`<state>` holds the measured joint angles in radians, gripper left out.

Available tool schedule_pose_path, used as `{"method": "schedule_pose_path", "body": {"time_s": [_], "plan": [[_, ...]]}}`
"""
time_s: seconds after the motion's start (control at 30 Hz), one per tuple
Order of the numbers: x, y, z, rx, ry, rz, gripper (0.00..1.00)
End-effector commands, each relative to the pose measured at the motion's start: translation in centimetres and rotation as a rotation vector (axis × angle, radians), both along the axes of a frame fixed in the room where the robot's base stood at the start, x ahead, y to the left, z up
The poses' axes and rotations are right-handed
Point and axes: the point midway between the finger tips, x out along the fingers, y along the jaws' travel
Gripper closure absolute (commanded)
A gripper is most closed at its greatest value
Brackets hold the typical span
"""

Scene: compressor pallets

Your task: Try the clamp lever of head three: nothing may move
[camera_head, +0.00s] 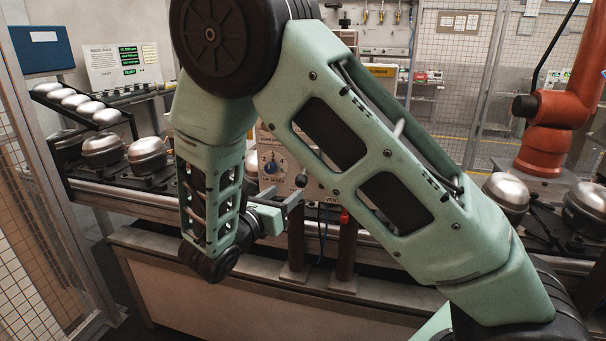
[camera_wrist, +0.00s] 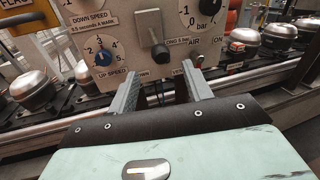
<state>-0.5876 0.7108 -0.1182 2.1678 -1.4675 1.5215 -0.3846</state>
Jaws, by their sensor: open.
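My gripper (camera_head: 292,199) is open and empty in front of a pale control panel (camera_head: 262,142). In the wrist view, its two grey fingers (camera_wrist: 160,92) stand apart, just below a grey lever with a dark knob (camera_wrist: 160,52) on the panel (camera_wrist: 123,38). The lever hangs down between the fingers, and I see no contact. A blue dial (camera_wrist: 103,57) marked UP SPEED is left of it, and a bar gauge (camera_wrist: 203,10) is upper right. No label for head three or for a clamp is readable, so I cannot tell whether this is that lever.
Silver-domed compressors (camera_head: 147,155) stand on the conveyor at left, with others (camera_head: 507,194) at right. Two dark columns (camera_head: 297,240) stand below the panel. A red-orange robot arm (camera_head: 547,140) is at right. A wire fence (camera_head: 455,80) runs behind.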

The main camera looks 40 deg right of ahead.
Motion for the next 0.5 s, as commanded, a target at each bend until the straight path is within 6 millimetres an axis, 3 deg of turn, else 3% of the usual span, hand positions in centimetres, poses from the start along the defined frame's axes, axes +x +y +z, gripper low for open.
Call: {"method": "schedule_pose_path", "body": {"time_s": [0.3, 0.5], "plan": [[2.5, -6.1, 0.2, 0.000, 0.002, -0.004, 0.50], [3.6, -8.4, 0.1, 0.002, 0.001, -0.001, 0.50]]}}
